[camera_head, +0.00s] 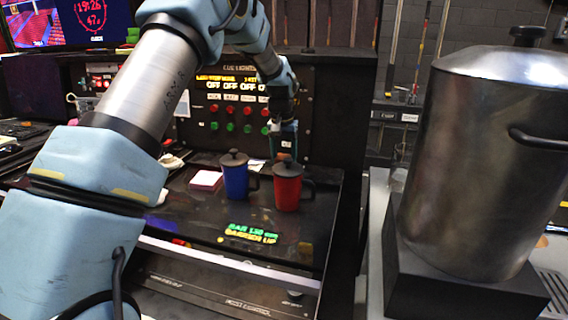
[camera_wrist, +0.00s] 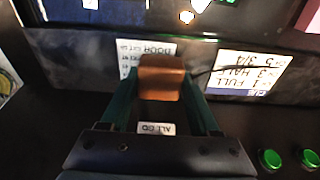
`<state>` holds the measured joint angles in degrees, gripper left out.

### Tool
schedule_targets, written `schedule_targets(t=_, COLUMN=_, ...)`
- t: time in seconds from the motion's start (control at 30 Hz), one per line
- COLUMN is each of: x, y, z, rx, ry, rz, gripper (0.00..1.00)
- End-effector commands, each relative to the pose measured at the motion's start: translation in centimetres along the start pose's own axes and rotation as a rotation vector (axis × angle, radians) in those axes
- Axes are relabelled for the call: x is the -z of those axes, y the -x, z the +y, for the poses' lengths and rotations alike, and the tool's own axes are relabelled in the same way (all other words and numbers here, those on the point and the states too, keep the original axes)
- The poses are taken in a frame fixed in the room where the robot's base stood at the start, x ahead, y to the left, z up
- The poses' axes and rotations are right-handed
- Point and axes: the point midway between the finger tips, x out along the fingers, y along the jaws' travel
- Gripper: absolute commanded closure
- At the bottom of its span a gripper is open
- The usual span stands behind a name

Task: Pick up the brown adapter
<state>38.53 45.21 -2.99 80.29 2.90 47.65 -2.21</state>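In the wrist view the brown adapter (camera_wrist: 161,80) is a small block with rounded edges, between the tips of my gripper's two dark green fingers (camera_wrist: 161,90). The fingers flank it on both sides with no clear gap, so my gripper appears shut on it. Whether it is lifted off the dark surface behind it cannot be told. In the head view my gripper (camera_head: 285,138) is low in front of the button panel, behind the red mug.
The cue button panel (camera_head: 236,92) has red and green buttons. A blue mug (camera_head: 235,182) and a red mug (camera_head: 287,190) stand on the desk near my gripper, with a pink pad (camera_head: 206,180) to the left. A large metal urn (camera_head: 485,160) stands at right.

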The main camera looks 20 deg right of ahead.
Motion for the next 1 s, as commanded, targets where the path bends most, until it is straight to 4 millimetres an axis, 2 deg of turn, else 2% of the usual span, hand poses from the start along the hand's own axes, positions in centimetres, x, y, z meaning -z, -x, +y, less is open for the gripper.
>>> schedule_targets(t=0.07, x=0.0, y=0.0, z=0.0, rx=0.000, ry=0.000, rz=0.000, gripper=0.51)
schedule_targets(t=0.5, x=0.0, y=0.0, z=0.0, rx=0.000, ry=0.000, rz=0.000, gripper=1.00)
schedule_targets(t=0.8, x=0.1, y=0.4, z=0.0, rx=0.000, ry=0.000, rz=0.003, gripper=1.00)
schedule_targets(t=0.87, x=0.2, y=0.9, z=0.0, rx=0.000, ry=0.000, rz=0.005, gripper=1.00)
schedule_targets(t=1.0, x=0.5, y=3.2, z=0.0, rx=0.000, ry=0.000, rz=0.007, gripper=1.00)
